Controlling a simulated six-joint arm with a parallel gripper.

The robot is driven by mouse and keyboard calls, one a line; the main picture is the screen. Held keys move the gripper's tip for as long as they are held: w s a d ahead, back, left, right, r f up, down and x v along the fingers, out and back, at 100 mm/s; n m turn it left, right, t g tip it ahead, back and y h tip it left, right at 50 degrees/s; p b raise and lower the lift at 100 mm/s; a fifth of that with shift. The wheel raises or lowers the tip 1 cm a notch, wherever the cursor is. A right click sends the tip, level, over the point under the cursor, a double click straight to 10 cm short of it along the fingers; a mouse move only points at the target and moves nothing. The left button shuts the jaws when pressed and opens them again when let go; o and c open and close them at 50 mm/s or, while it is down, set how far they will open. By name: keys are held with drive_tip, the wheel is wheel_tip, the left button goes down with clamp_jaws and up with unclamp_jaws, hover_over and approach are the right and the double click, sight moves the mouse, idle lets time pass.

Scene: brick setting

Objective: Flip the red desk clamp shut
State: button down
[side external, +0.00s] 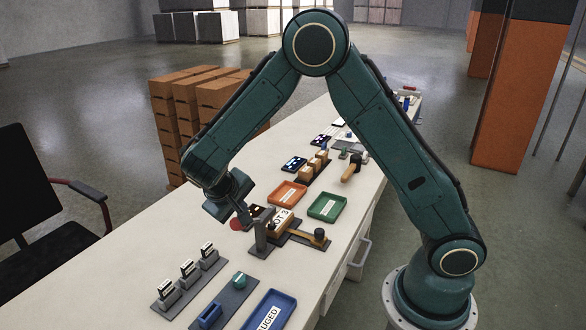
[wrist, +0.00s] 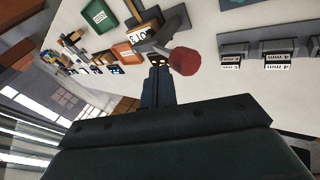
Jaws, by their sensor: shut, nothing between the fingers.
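The desk clamp has a grey upright body (side external: 262,238) and a round red end (side external: 236,224), at the table's middle beside a block with a partly hidden label (side external: 281,219). In the wrist view the red end (wrist: 185,61) is large and close, with the grey metal part (wrist: 160,38) behind it. My gripper (side external: 243,215) is shut and empty, pointing down right beside the red end. In the wrist view my gripper (wrist: 158,68) lies just left of the red end. I cannot tell whether they touch.
An orange tray (side external: 287,194) and a green tray (side external: 327,207) lie behind the clamp. A wooden-handled tool (side external: 319,236) sits to its right. Grey holders with labels (side external: 188,270), a dark plate (side external: 225,300) and a blue tray (side external: 268,312) lie in front. The table left of the clamp is bare.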

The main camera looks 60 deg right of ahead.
drive_tip(key=shift+a+f, duration=0.55)
drive_tip(key=shift+f, duration=0.1)
drive_tip(key=shift+s, duration=0.1)
drive_tip(key=shift+s+d+r, duration=0.1)
drive_tip(key=shift+d+r, duration=0.15)
drive_tip(key=shift+r, duration=0.3)
drive_tip(key=d+r+v, duration=0.1)
drive_tip(key=v, duration=1)
drive_tip(key=shift+s+d+r, duration=0.2)
drive_tip(key=shift+s, duration=0.05)
drive_tip(key=shift+d, duration=0.1)
